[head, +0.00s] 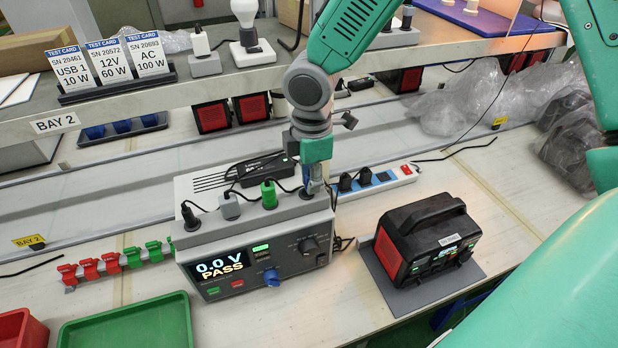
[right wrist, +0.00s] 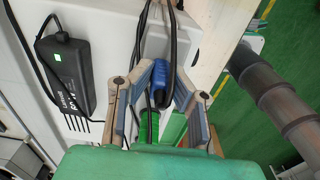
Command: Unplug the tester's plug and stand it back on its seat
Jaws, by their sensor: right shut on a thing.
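The tester (head: 255,250) is a grey box whose display reads 0.0 V PASS. Along its top stand a black plug (head: 190,217), a grey plug (head: 229,207) and a green plug (head: 268,195). My right gripper (head: 314,187) points down at the right end of that top. In the right wrist view its fingertips (right wrist: 162,80) are shut on a dark blue plug (right wrist: 163,88) with black cable, close to a green plug (right wrist: 149,128). The fingers hide the held plug's lower end; I cannot tell whether it touches a seat. My left gripper is not in view.
A black and red power station (head: 425,245) stands on a grey mat right of the tester. A white power strip (head: 375,182) lies behind. Red and green clips (head: 115,262) and a green tray (head: 130,325) are at left. A shelf (head: 240,80) crosses the back.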

